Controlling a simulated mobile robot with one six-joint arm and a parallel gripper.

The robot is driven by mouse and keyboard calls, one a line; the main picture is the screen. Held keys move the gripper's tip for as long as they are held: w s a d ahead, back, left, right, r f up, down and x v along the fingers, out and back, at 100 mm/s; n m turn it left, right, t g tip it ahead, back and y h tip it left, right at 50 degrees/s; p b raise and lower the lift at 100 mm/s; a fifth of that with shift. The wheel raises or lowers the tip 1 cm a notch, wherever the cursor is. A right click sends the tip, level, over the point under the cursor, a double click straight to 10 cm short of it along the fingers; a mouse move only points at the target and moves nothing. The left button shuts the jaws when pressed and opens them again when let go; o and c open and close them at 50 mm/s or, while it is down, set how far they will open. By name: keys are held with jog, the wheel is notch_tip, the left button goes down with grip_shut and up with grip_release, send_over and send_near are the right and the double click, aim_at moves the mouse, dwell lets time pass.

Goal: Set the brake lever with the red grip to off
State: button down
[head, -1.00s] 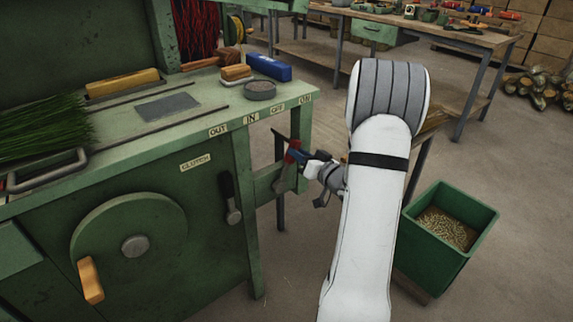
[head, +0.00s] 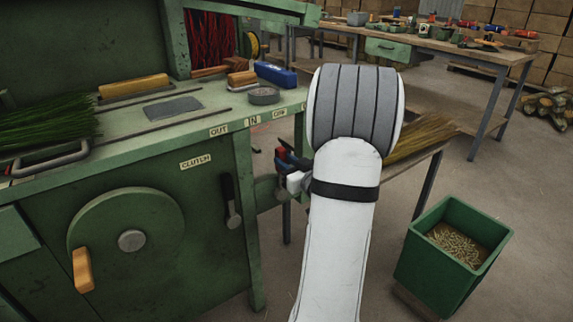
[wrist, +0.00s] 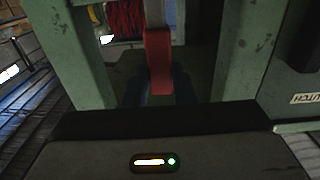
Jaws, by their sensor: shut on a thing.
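The brake lever's red grip (wrist: 158,60) stands in the middle of the wrist view, between my gripper's two dark blue fingers (wrist: 160,88). My gripper (head: 287,163) is shut on this red grip. In the head view a little of the red grip (head: 280,153) shows at the bench's right end, below the OFF label (head: 279,113). The ON label is mostly hidden behind my arm. The lever's lower part is hard to make out.
The black-handled clutch lever (head: 230,200) hangs on the green bench front, left of my gripper. A handwheel (head: 131,240) is further left. A green bin (head: 450,258) stands on the floor at right. A low table with straw (head: 420,140) is behind my arm.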

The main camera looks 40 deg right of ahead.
jog(key=shift+w+a+r, duration=0.1)
jog(key=shift+w+a, duration=0.1)
jog(key=shift+a, duration=0.05)
jog(key=c, duration=1.5)
grip_release()
jog(key=o, duration=0.3)
jog(key=shift+s+d, duration=0.1)
jog(key=s+p, duration=0.1)
jog(key=s, duration=0.6)
jog(key=shift+s+p, duration=0.35)
jog(key=shift+s, duration=0.05)
jog(key=shift+a, duration=0.2)
